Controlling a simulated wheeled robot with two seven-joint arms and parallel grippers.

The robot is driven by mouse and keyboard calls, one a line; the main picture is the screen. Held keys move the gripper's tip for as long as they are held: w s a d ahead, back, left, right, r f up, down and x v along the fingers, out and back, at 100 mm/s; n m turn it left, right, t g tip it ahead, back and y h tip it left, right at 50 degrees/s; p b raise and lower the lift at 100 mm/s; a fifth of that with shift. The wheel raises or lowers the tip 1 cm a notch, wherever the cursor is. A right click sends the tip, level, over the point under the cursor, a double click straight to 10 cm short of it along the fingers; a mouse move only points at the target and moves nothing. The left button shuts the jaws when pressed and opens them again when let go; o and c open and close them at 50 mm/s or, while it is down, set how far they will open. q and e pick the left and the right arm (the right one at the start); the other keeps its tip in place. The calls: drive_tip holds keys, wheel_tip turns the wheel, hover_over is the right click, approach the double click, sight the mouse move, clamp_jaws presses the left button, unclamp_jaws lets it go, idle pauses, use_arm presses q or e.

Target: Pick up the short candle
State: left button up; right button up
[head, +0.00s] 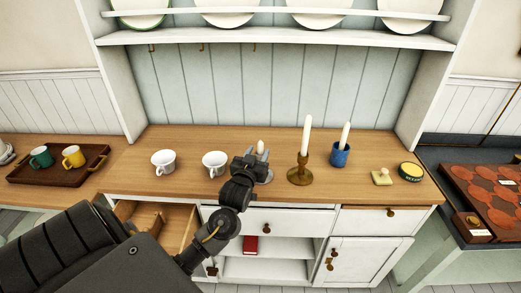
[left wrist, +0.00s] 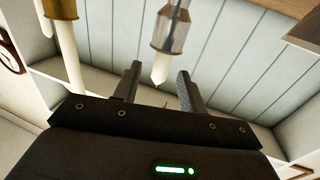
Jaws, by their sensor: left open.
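The short candle (head: 261,146) is cream and stands upright on the wooden counter, mostly hidden behind my left gripper (head: 252,160). Its silvery holder (head: 265,179) shows just right of the gripper. In the left wrist view, which is upside down, the short candle (left wrist: 161,68) points down from its silver holder (left wrist: 171,31). There it appears between the two spread fingers of my left gripper (left wrist: 158,78). The fingers are open, with gaps on both sides of the candle. I cannot tell how far it reaches between them. My right gripper is not in view.
A brass candlestick (head: 299,176) with a tall candle (head: 306,134) stands close right of the gripper. Further right are a blue cup (head: 340,155) with another candle and a round tin (head: 411,172). Two white mugs stand left. An open drawer (head: 150,218) juts out below.

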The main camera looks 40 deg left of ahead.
sight(260, 149)
use_arm(q)
drive_tip(key=x, duration=0.3)
drive_tip(key=shift+s+a+r+p, duration=0.1)
drive_tip(key=shift+p, duration=0.2)
drive_tip(key=shift+w+a, duration=0.15)
drive_tip(key=shift+w, duration=0.3)
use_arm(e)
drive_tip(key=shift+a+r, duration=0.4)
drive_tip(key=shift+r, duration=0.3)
use_arm(q)
drive_tip(key=c, duration=0.9)
clamp_jaws()
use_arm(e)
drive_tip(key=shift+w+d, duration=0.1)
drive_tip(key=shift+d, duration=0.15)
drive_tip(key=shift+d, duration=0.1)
